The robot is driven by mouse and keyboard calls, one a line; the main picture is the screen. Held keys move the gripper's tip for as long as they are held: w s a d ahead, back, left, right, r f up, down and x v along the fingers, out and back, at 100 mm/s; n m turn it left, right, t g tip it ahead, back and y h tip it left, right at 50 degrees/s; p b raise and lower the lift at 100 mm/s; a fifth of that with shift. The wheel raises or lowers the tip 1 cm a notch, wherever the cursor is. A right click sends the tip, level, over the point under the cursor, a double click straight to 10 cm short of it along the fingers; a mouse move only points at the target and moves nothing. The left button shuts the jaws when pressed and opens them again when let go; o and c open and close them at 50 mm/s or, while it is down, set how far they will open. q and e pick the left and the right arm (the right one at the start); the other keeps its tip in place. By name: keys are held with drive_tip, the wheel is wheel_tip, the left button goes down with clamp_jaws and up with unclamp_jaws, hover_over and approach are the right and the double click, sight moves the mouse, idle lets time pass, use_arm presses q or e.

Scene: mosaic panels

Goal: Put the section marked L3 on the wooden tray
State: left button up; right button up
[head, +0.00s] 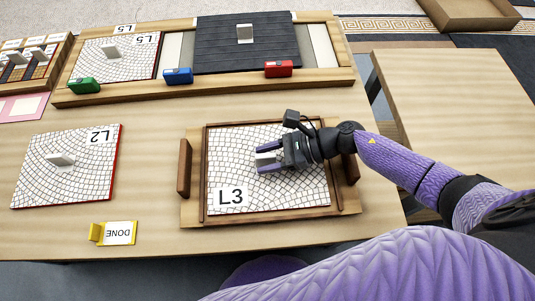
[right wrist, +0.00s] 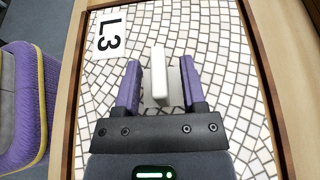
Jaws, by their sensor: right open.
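The section marked L3 (head: 290,190) is a white mosaic panel lying inside the rim of the wooden tray (head: 185,165) on the table. It also shows in the right wrist view (right wrist: 225,50), with its L3 label at the upper left. My right gripper (head: 258,158) is over the panel. In the right wrist view its open purple fingers (right wrist: 158,85) stand on either side of the panel's white handle (right wrist: 158,70), with a gap on both sides. My left gripper is not in view.
An L2 panel (head: 45,180) with a red edge and a yellow DONE sign (head: 119,233) lie to the left. Behind, a wooden frame (head: 200,90) holds an L5 panel (head: 95,62), a dark panel (head: 270,55) and green, blue and red blocks. A second table (head: 450,90) stands right.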

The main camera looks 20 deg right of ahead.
drive_tip(key=p+v, duration=0.2)
drive_tip(key=v, duration=0.9)
drive_tip(key=shift+d+r+p, duration=0.1)
drive_tip(key=shift+r+p, duration=0.05)
drive_tip(key=shift+p, duration=0.15)
drive_tip(key=shift+s+d+r, duration=0.1)
drive_tip(key=shift+s+d, duration=0.1)
drive_tip(key=shift+d, duration=0.2)
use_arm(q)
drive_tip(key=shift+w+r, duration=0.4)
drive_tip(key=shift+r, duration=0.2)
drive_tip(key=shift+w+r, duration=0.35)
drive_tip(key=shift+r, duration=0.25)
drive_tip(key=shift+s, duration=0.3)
